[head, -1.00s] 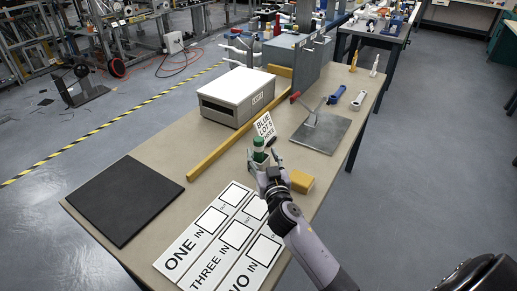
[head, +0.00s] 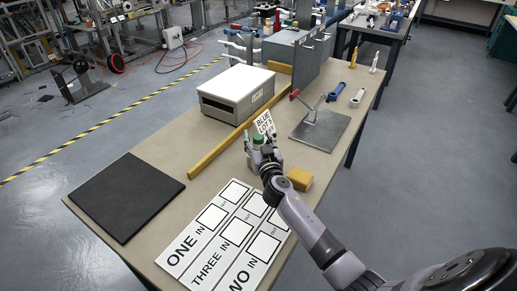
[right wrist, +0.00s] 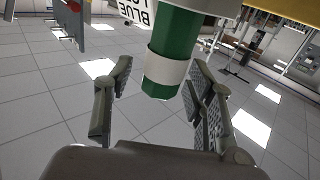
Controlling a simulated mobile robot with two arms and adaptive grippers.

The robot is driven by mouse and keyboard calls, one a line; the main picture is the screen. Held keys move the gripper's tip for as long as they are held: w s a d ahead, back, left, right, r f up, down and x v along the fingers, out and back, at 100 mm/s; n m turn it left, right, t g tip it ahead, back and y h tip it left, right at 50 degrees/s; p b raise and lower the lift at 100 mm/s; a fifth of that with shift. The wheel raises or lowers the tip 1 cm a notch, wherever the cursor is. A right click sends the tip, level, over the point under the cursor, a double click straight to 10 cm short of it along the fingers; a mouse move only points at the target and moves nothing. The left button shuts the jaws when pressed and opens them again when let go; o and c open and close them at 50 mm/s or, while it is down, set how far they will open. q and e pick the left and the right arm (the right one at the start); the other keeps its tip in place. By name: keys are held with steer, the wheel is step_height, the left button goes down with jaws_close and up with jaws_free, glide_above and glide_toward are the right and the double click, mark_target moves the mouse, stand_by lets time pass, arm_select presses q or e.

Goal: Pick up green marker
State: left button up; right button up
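The green marker (right wrist: 175,45) is a thick green cylinder with a white band, seen large in the right wrist view. In the head view only its green top (head: 258,140) shows, mostly hidden by my right gripper (head: 257,150). In the right wrist view my right gripper (right wrist: 158,82) is open. Its two fingers stand on either side of the marker's near end, with a visible gap on the left. Contact on the right is hard to tell. My left gripper is not in view.
A sign reading BLUE LOT 3 (head: 265,123) stands right behind the marker. A yellow block (head: 300,179) is just right of my gripper. A white labelled board (head: 205,246) lies in front, a black mat (head: 125,198) at left. A grey box (head: 237,90) and metal plate stand farther back.

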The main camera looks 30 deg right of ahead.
steer(key=c, duration=0.4)
jaws_close()
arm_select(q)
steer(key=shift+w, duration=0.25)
arm_select(e)
steer(key=shift+r, duration=0.6)
step_height(320, 180, up, 7)
steer(key=shift+p, duration=1.2)
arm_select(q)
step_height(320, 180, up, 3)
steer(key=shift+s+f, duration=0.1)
arm_select(e)
step_height(320, 180, up, 12)
